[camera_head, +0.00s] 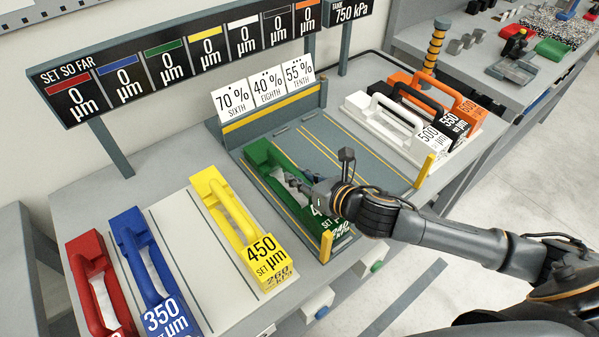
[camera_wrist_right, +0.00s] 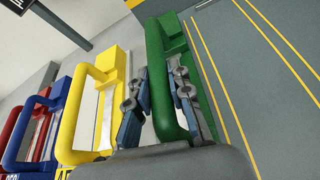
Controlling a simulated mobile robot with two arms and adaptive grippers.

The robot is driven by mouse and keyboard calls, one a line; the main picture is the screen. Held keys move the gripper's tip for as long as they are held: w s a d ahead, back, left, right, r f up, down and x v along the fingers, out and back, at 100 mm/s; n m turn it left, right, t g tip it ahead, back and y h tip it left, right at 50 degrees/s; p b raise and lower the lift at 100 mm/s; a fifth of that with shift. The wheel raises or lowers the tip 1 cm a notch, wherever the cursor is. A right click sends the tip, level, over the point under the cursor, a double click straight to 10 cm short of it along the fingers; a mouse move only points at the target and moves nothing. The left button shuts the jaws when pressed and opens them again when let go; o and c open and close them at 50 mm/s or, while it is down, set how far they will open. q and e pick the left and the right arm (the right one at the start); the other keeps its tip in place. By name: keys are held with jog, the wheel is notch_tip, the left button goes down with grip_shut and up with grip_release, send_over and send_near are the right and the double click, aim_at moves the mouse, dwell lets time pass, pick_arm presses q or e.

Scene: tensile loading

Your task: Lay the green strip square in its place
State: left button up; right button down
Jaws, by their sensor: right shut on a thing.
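The green strip (camera_head: 262,155) has a raised handle and a white-lettered front block. It is at the left lane of the grey bed (camera_head: 352,150), running roughly along the yellow lines. I cannot tell whether it rests fully flat. My right gripper (camera_head: 296,183) reaches in from the right and is shut on the green handle. In the right wrist view, the two fingers (camera_wrist_right: 160,68) are on either side of the green handle (camera_wrist_right: 156,95). The fingers and wrist hide part of the strip and its label. My left gripper is not in view.
The yellow strip (camera_head: 235,225), blue strip (camera_head: 150,270) and red strip (camera_head: 95,280) stand to the left. White, black and orange strips (camera_head: 440,95) stand right of the bed. Yellow posts (camera_head: 326,246) mark the bed's front corners. The bed's middle and right lanes are clear.

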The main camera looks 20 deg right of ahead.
jog(key=shift+f, duration=0.15)
dwell(0.4)
jog(key=c, duration=1.1)
grip_release()
jog(key=shift+c, duration=0.2)
jog(key=shift+s+f, duration=0.1)
jog(key=shift+f, duration=0.05)
jog(key=v, duration=1.2)
